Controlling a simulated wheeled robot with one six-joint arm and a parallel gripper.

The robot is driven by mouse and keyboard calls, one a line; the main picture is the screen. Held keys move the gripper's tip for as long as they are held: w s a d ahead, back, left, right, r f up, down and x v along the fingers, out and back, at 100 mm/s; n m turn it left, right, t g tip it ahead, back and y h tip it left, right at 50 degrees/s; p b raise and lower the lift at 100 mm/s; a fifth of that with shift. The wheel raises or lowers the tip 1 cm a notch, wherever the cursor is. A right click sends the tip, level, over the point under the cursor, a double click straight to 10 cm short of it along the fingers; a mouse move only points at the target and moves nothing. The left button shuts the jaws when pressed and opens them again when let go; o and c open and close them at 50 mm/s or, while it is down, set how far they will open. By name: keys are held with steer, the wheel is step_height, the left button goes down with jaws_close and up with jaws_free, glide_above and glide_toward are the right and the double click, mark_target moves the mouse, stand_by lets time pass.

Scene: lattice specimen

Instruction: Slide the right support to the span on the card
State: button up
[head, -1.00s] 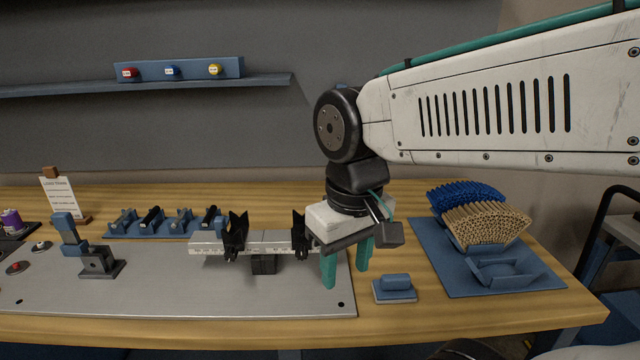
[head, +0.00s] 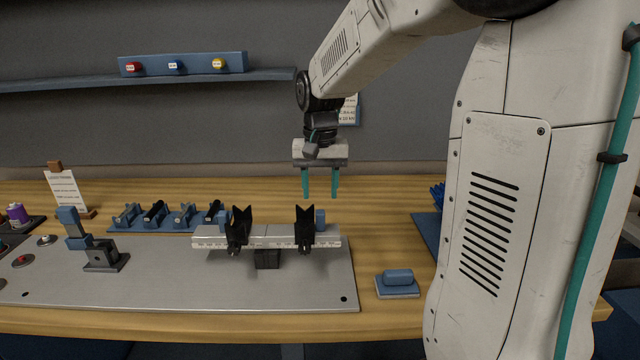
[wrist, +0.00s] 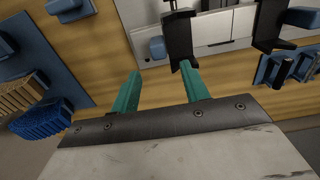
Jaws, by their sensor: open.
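The right support (head: 304,232) is a black V-topped block standing upright on the white scaled rail (head: 268,241), right of centre. The left support (head: 238,234) is a matching block on the rail's left part. In the wrist view, the right support (wrist: 180,40) and blue block (wrist: 158,48) lie beyond my fingertips (wrist: 160,78). The card (head: 65,192) stands at the left; its writing is too small to read.
A blue rack (head: 140,228) with several black and blue pieces lies behind the rail's left end. A small blue pad block (head: 397,278) is to the right. A black-and-blue stand (head: 102,257) is on the grey plate (head: 180,290). The wood behind the rail is largely clear.

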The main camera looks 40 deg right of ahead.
mark_target(319, 212)
step_height(319, 212, down, 7)
steer(key=shift+r, duration=0.15)
steer(key=shift+a, duration=0.1)
jaws_close()
